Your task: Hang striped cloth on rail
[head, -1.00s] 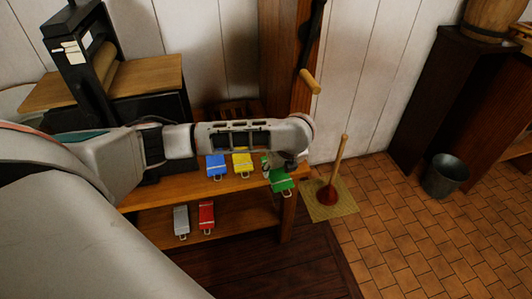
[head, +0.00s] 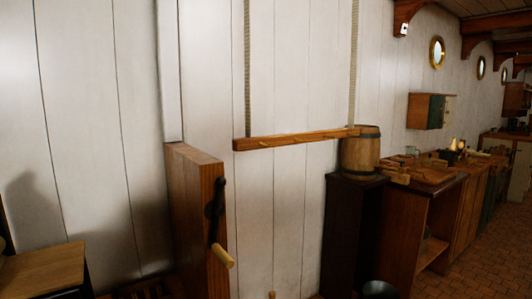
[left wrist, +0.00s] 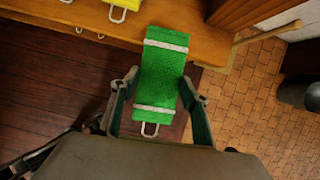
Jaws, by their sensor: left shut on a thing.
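The wooden rail (head: 285,141) hangs level from two ropes in front of the white plank wall in the head view, with small pegs along it. A green cloth (left wrist: 161,78) with a white stripe near each end and a pale loop at its near end shows in the left wrist view. My left gripper (left wrist: 160,84) has a finger on each side of it and is shut on it, beside the wooden bench top. A yellow cloth (left wrist: 124,4) lies on the bench top, partly cut off. My right gripper is in neither view.
A wooden post with a crank handle (head: 222,256) stands left below the rail. A barrel (head: 360,152) on a dark stand (head: 352,232) is close to the rail's right end. Counters (head: 440,190) line the right. A wooden stick (left wrist: 268,32) leans near the bench.

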